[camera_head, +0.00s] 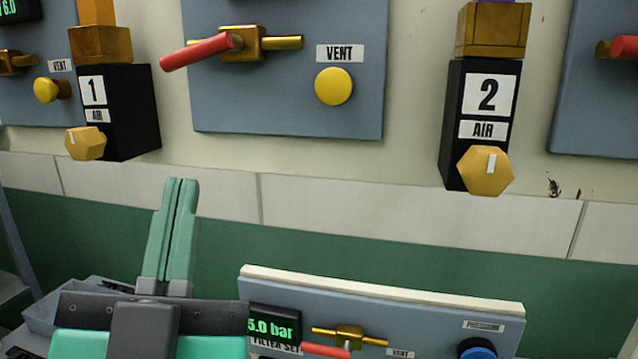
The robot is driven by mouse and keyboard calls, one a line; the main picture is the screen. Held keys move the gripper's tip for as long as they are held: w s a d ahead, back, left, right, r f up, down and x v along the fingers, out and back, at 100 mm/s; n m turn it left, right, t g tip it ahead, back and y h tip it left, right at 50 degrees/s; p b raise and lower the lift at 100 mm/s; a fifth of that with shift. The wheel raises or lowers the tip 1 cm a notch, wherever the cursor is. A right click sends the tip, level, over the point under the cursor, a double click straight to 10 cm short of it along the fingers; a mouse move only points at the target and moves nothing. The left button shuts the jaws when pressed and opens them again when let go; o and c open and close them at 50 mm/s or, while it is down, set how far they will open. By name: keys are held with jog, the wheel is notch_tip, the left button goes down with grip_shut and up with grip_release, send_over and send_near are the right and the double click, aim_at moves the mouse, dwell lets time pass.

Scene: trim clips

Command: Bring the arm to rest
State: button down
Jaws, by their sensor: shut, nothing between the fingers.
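My gripper (180,182) shows at the lower left in the head view, with its two green fingers pointing up. The fingers lie side by side, shut, with nothing between them. Its dark grey body (145,315) is below, cut off by the bottom edge. In the picture the fingertips stand in front of the pale wall band and touch nothing that I can see. The rest of my arm is out of view.
A low panel (400,310) reading 5.0 bar, with a red-handled valve (325,350) and blue knob (478,350), stands right of my gripper. Wall panels (290,110), air box 1 (130,110) and air box 2 (455,125) are above. A grey tray (50,312) is left.

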jog(key=s+d+f+n+g+h, duration=0.1)
jog(key=s+d+f, duration=0.1)
jog(key=d, duration=0.4)
jog(key=s+d+f+n+g, duration=0.1)
jog(key=s+d+f, duration=0.15)
jog(key=d, duration=0.25)
notch_tip(320, 180, up, 23)
jog(key=p, duration=2.2)
jog(key=shift+r, duration=0.2)
jog(key=shift+s+a+f, duration=0.1)
jog(key=shift+a+f, duration=0.05)
